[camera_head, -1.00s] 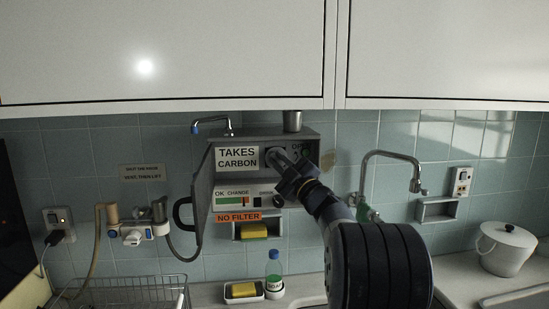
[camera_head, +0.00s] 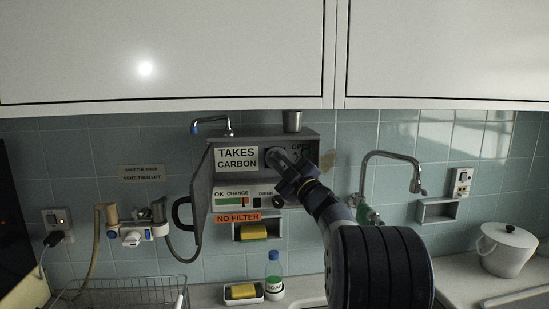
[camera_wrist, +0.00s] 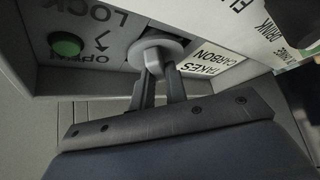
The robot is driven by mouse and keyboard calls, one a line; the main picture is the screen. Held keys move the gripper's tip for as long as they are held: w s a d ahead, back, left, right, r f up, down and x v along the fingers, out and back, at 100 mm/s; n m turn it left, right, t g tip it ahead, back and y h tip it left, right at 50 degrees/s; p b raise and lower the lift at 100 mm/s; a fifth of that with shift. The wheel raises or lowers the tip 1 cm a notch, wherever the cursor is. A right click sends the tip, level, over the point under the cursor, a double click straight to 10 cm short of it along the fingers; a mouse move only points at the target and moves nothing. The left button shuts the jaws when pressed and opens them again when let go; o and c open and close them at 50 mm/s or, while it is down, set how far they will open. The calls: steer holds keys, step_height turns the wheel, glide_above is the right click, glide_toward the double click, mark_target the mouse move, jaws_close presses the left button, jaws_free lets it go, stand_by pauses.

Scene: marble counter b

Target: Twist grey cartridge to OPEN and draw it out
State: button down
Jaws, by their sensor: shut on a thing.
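The grey cartridge (camera_wrist: 165,42) shows its round end in the wrist view, seated in the face of the open wall box (camera_head: 312,165). My gripper (camera_wrist: 157,68) is shut on the cartridge's grip, a finger on each side. In the head view my gripper (camera_head: 284,168) reaches the box from the lower right and hides most of the cartridge. The wrist view shows LOCK and OPEN lettering, a curved arrow and a green round button (camera_wrist: 66,44) beside the cartridge. How far the cartridge is turned I cannot tell.
The box door (camera_head: 202,200) hangs open on the left. A metal cup (camera_head: 292,121) stands on the box. A sponge holder (camera_head: 255,231) is below, with a soap bottle (camera_head: 273,276) on the counter. A tap (camera_head: 395,157) is right of my arm.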

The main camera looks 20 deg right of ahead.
steer(key=shift+f, duration=0.35)
steer(key=shift+s+b, duration=0.2)
steer(key=shift+b, duration=0.15)
steer(key=shift+s+a+r+b, duration=0.15)
steer(key=shift+s+b, duration=0.1)
steer(key=shift+s, duration=0.25)
steer(key=shift+s+a+f+b, duration=0.1)
steer(key=shift+s+b, duration=0.1)
steer(key=shift+s, duration=0.25)
steer(key=shift+s, duration=0.1)
steer(key=s+a+b, duration=0.2)
steer(key=s, duration=0.6)
steer(key=shift+s+r+b, duration=0.2)
steer(key=shift+s+b, duration=0.15)
steer(key=shift+b, duration=0.05)
stand_by(0.5)
